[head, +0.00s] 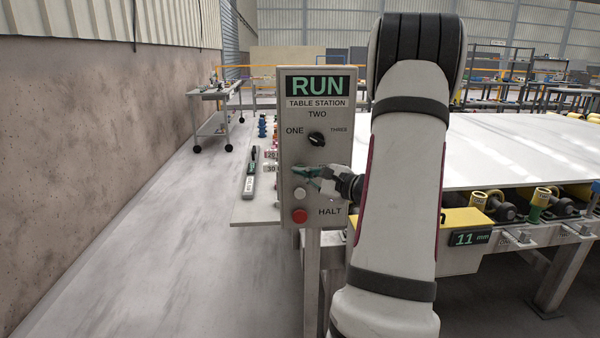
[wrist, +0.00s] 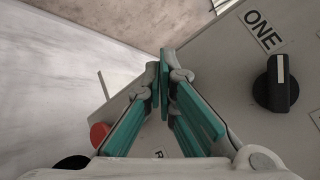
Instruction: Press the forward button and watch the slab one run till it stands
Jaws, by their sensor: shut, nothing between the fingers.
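The grey control panel (head: 288,125) stands upright left of my arm, its top sign lit RUN over TABLE STATION. It carries a black selector knob (head: 317,139) amid ONE, TWO and THREE, a pale button (head: 299,194) and a red button (head: 299,216) beside HALT. My gripper (head: 304,172) is shut and empty at the panel face, above the pale button. Its teal fingertips (wrist: 163,62) meet in the wrist view; I cannot tell whether they touch a button. No forward label is readable, and my fingers cover part of the panel. The white slab (head: 510,145) lies flat on the roller table.
A display (head: 470,238) on the table's front edge reads 11 mm. A side shelf (head: 247,212) with small items sits behind the panel. A wheeled cart (head: 215,92) stands by the left wall; the floor there is clear.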

